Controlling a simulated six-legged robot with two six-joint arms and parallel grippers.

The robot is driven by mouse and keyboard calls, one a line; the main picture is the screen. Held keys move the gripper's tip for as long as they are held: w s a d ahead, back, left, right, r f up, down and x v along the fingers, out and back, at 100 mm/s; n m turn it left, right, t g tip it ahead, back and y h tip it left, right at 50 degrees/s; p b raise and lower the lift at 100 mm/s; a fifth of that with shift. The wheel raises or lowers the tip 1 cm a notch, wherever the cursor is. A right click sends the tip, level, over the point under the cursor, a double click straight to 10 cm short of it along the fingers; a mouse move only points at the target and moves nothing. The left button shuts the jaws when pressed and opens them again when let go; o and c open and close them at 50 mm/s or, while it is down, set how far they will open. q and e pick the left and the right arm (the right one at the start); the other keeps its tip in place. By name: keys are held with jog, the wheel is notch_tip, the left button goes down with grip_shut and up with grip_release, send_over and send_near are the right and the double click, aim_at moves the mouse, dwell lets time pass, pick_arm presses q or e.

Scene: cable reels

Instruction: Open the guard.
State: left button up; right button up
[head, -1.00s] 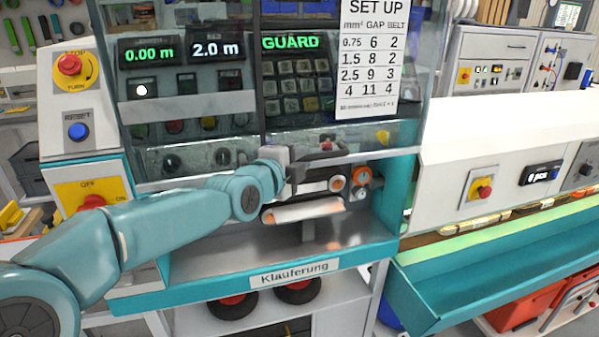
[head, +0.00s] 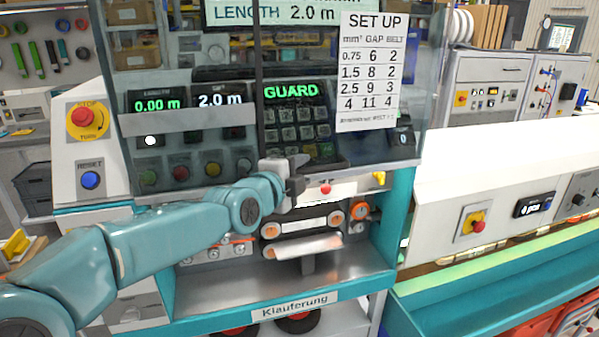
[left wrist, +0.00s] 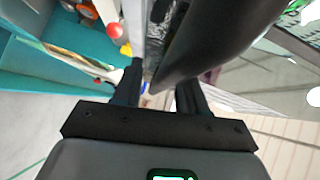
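The guard (head: 215,120) is a clear panel with a printed SET UP card (head: 368,72) on it, across the front of the machine in the head view. Its lower edge hangs just above the rollers (head: 303,227), which show uncovered. My left gripper (head: 294,181) is at this lower edge, near its middle. In the left wrist view my fingers (left wrist: 157,92) stand a little apart with the guard's handle (left wrist: 152,72) seemingly between them, partly hidden by a dark curved shape. Behind the panel, a green display (head: 291,91) reads GUARD. My right gripper is not in view.
A red stop button (head: 85,117) and a blue reset button (head: 90,180) are on the left post. A red knob (head: 325,188) and a yellow part (head: 379,178) sit right of my gripper. A long white housing (head: 520,150) stands to the right.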

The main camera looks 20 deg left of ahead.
pick_arm(q)
jog(key=b+v, duration=0.1)
jog(key=v, duration=1.5)
jog(key=shift+s+b, duration=0.2)
jog(key=shift+b, duration=0.1)
jog(key=shift+w, duration=0.1)
jog(key=w+d+f+n+g, duration=0.2)
jog(key=f, duration=0.7)
jog(key=w+d+f+n+g, duration=0.1)
jog(key=w+f+n+g, duration=0.1)
jog(key=f, duration=0.7)
jog(key=s+d+f+n+g, duration=0.1)
jog(key=s+f+n+g, duration=0.15)
jog(key=f, duration=0.75)
jog(key=s+d+f+n+g, duration=0.2)
jog(key=f+n, duration=0.2)
jog(key=f, duration=0.6)
jog(key=s+d+f+n+g, duration=0.2)
jog(key=s+f+n, duration=0.3)
jog(key=s+f, duration=0.5)
jog(key=s+d+f+n+g, duration=0.2)
jog(key=s+f+n+g, duration=0.3)
jog(key=s+f, duration=0.4)
jog(key=shift+s+f+h, duration=0.4)
jog(key=shift+s, duration=0.35)
